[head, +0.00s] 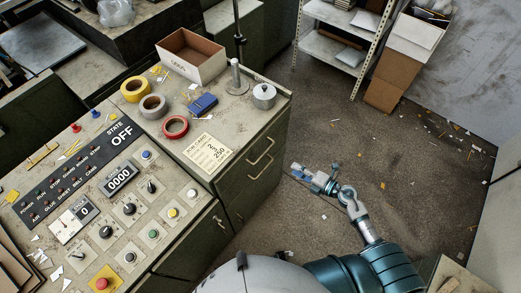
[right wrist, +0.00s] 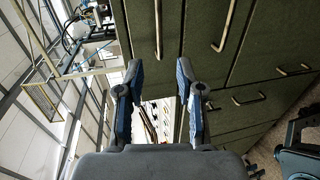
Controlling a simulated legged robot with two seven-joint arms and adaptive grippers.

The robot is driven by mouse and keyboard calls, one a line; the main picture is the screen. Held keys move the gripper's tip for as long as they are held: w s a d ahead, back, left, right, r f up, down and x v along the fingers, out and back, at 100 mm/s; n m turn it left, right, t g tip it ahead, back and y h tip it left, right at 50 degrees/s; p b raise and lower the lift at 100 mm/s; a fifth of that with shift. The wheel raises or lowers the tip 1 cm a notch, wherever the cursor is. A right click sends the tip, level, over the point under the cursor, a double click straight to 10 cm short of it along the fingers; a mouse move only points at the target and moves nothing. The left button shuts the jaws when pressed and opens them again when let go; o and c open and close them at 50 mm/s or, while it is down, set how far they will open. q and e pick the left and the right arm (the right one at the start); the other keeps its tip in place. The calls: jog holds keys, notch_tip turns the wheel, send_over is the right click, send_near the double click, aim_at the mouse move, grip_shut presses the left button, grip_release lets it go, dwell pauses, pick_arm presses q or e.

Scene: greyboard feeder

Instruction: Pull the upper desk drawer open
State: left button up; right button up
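The desk (head: 275,110) stands left of my right gripper, with drawers in its front. The upper drawer (head: 248,150) looks shut, its bar handle (head: 262,152) facing the floor side. My right gripper (head: 313,178) is open and empty, apart from the desk front and to the right of the handles. In the right wrist view its two fingers (right wrist: 159,78) are spread with nothing between them. That view is turned sideways; the leftmost vertical handle (right wrist: 158,30), beyond the fingertips, appears to be the upper one. My left gripper is not in view.
Another handle (head: 258,173) sits below the upper one. On the desk top are tape rolls (head: 152,107), a cardboard box (head: 192,62) and a lidded metal pot (head: 263,96). A shelf (head: 340,45) and cartons (head: 405,65) stand at the back. The floor (head: 400,160) around my right gripper is open.

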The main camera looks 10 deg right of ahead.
send_near(265, 152)
jog(key=x, duration=0.6)
jog(key=f+x, duration=0.1)
jog(key=x, duration=0.2)
jog(key=shift+w, duration=0.25)
jog(key=shift+w+a, duration=0.15)
jog(key=shift+a, duration=0.55)
jog(key=shift+d, duration=0.15)
jog(key=c, duration=0.7)
jog(key=shift+d, duration=0.2)
grip_shut()
